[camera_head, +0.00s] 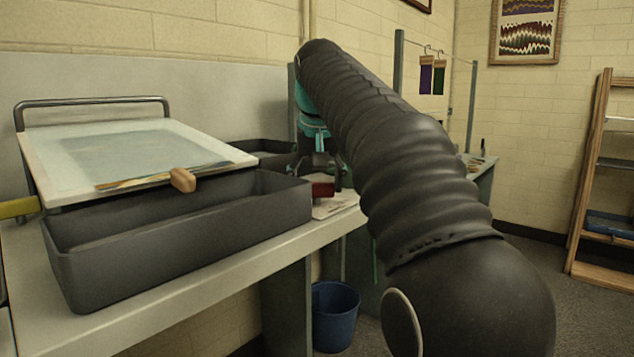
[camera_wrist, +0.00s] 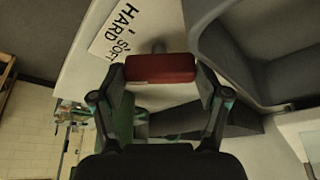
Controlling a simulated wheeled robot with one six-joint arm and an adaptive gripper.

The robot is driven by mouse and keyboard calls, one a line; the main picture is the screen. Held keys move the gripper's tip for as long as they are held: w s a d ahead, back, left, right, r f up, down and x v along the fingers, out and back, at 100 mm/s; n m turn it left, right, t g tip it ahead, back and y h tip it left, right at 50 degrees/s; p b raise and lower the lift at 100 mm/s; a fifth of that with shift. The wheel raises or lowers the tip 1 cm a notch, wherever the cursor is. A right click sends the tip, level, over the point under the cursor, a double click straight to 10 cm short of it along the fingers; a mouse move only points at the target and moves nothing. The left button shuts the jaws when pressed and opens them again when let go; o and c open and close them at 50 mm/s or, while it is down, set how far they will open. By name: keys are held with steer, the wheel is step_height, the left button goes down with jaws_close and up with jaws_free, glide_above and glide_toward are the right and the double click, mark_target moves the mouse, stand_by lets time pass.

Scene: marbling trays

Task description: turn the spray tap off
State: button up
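A red bar-shaped handle (camera_wrist: 160,68) lies between the fingertips of my gripper (camera_wrist: 161,78) in the wrist view, with a fingertip against each end. A short grey stub shows behind it. A white card (camera_wrist: 122,28) beside it reads HARD and SOFT. In the head view, the red handle (camera_head: 323,189) shows below my gripper (camera_head: 320,168), over the bench right of the dark tray. I take the handle for the spray tap's; its pipe and outlet are not clearly visible, and I see no water running.
A dark rectangular tray (camera_head: 190,238) stands on the pale bench (camera_head: 150,316), with a white tilted board (camera_head: 65,191) above it. Another dark tray (camera_head: 262,146) is behind. A blue bucket (camera_head: 334,318) stands below. A wooden rack (camera_head: 588,190) is at the far right.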

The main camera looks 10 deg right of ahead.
steer(key=n+p, duration=0.2)
steer(key=n+y+p, duration=0.1)
steer(key=n+p, duration=0.1)
steer(key=shift+d+r+n+y, duration=0.15)
steer(key=shift+r+n+y, duration=0.05)
steer(key=shift+n+y, duration=0.1)
steer(key=shift+w+f+n+g+y+p, duration=0.15)
steer(key=shift+n+y+p, duration=0.4)
steer(key=shift+n, duration=0.55)
steer(key=shift+s+n+g+y+p, duration=0.15)
steer(key=shift+n+y+p, duration=0.1)
steer(key=shift+n+p, duration=0.65)
steer(key=shift+w+n, duration=0.1)
steer(key=shift+n, duration=0.2)
steer(key=o, duration=0.9)
steer(key=v, duration=1.2)
steer(key=shift+w, duration=0.1)
